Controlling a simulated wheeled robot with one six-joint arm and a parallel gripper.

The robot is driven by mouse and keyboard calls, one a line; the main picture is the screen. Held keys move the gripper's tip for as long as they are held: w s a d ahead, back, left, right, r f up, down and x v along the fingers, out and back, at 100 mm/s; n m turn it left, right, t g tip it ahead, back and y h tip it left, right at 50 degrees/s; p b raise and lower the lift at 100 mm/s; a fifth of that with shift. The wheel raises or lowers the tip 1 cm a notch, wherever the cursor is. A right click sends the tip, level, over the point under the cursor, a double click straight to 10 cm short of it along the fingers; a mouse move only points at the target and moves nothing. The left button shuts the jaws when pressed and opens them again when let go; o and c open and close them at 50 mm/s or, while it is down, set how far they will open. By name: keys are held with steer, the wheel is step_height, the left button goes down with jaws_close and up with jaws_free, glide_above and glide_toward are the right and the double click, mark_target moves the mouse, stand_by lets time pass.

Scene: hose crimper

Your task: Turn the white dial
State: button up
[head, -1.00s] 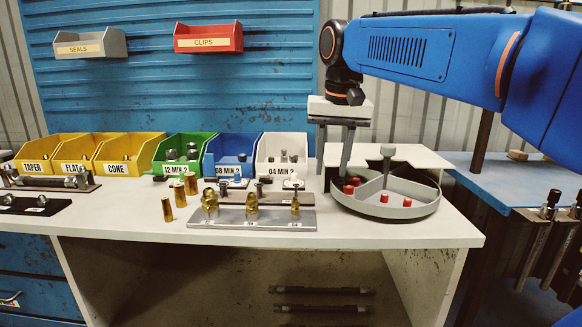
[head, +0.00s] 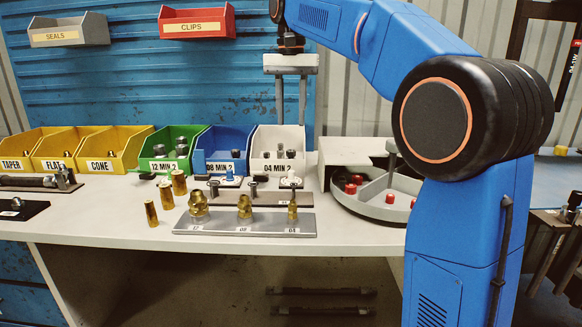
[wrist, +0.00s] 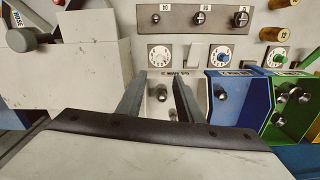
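The white dial (head: 291,181) sits on the bench just in front of the white 04 MIN 2 bin (head: 285,168). In the wrist view the white dial (wrist: 160,53) is a pale disc on a square base with marks around it, just beyond the fingertips. My gripper (head: 291,122) hangs fingers-down above the white bin in the head view, higher than the dial and apart from it. In the wrist view my gripper (wrist: 159,80) has its two fingers spread with nothing between them.
A blue dial (wrist: 221,55) and a green dial (wrist: 277,57) stand beside the white one. A rack of dark fittings (wrist: 200,18) lies close by the dials. Brass fittings stand on a grey plate (head: 220,228). A round divided tray (head: 345,203) with red pieces is on the right.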

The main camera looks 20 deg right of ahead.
mark_target(291, 171)
step_height(291, 171, down, 15)
stand_by(0.5)
jaws_close()
